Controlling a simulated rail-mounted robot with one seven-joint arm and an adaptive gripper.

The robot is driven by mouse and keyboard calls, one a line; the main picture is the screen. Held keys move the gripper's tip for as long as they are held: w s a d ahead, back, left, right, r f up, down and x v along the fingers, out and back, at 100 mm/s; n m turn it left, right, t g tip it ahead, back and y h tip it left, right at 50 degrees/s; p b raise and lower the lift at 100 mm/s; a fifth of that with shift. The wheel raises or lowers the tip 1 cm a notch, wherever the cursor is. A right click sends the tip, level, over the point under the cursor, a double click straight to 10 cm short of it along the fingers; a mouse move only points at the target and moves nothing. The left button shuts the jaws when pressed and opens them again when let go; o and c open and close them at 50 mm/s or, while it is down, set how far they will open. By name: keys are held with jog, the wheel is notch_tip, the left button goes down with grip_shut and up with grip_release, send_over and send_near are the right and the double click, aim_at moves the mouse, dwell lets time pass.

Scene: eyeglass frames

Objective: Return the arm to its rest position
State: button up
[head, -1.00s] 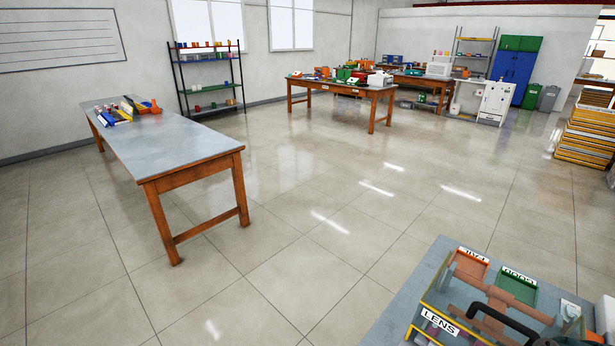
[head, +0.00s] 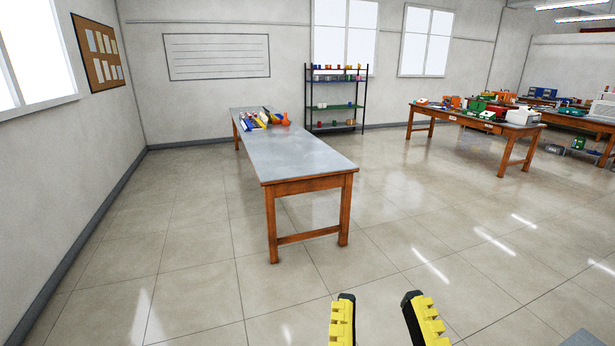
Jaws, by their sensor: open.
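My gripper (head: 379,297) shows at the bottom edge of the head view, right of centre. Its two yellow ridged fingers with black backs are spread apart. Nothing is between them, only bare floor behind. The rest of my arm is below the picture and hidden. No eyeglass frames can be made out in this view.
A long grey-topped wooden table (head: 290,155) with tools at its far end stands ahead. A shelf rack (head: 338,106) stands by the back wall. Another cluttered workbench (head: 500,129) is at the right. A grey surface corner (head: 582,338) shows at lower right. Floor between is clear.

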notch_tip(320, 180, up, 38)
jog(key=m+p, duration=0.1)
jog(key=p, duration=3.7)
jog(key=shift+w, duration=0.2)
